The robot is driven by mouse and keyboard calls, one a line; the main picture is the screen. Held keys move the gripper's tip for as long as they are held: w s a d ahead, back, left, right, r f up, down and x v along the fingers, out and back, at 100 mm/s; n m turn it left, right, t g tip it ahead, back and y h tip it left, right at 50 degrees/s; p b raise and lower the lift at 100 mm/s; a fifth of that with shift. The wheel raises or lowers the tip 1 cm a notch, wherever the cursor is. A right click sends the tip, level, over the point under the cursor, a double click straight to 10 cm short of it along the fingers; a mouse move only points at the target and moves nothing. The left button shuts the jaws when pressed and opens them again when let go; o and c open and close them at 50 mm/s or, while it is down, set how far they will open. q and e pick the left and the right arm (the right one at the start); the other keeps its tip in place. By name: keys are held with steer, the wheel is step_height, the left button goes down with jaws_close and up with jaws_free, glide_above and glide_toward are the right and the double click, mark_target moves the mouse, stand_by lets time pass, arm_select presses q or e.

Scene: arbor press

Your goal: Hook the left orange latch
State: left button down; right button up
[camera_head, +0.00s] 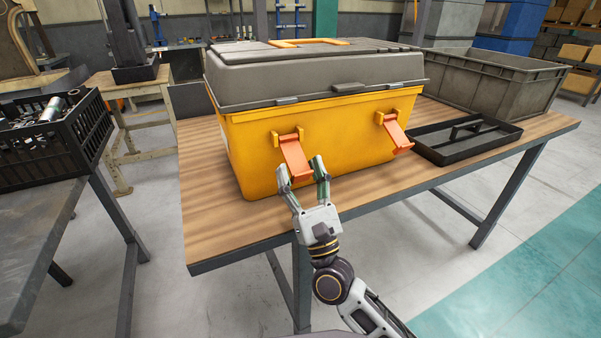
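A yellow toolbox (345,140) with a closed grey lid (310,75) stands on a wooden-topped table. The left orange latch (292,148) is on its front face, hinged at a yellow bracket, with its flap hanging down and tilted outward. The right orange latch (397,134) hangs the same way. Grey catches show on the lid edge above, apart from the latches. My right gripper (301,168) is in front of the left latch, fingers spread, near the flap's lower end. I cannot tell whether the fingers touch it. My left gripper is not in view.
A black tray (470,150) with a handle lies right of the toolbox. A grey crate (500,85) stands behind it. The table top (220,225) is bare at the front left. A black basket (50,140) of metal parts sits on another bench at left.

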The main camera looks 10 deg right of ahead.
jaws_close()
stand_by(0.4)
steer(key=shift+r+p, duration=0.1)
steer(key=shift+p, duration=0.2)
